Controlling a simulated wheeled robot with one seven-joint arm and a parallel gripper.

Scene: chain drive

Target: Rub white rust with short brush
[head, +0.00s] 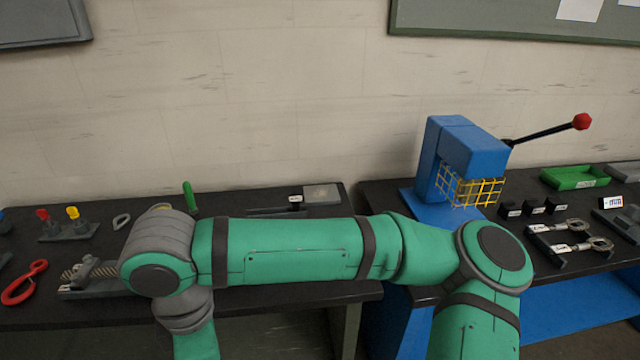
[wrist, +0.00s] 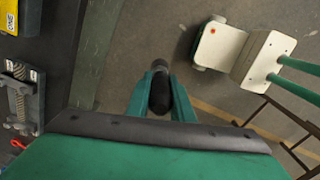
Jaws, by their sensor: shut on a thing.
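My gripper (wrist: 160,80) is shut on a dark, rounded handle (wrist: 160,97) in the wrist view. It may be the short brush, but no bristles show and I cannot tell. The gripper hangs over the floor, in front of the bench edge. In the head view my green arm bends down at the left and the gripper is out of sight. A grey fixture (head: 97,279) with a ridged, brownish piece lies on the left bench; it also shows in the wrist view (wrist: 20,102). I cannot make out white rust in either view.
A blue press (head: 464,145) stands on the right bench. A white cart (wrist: 240,50) stands on the floor in the wrist view.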

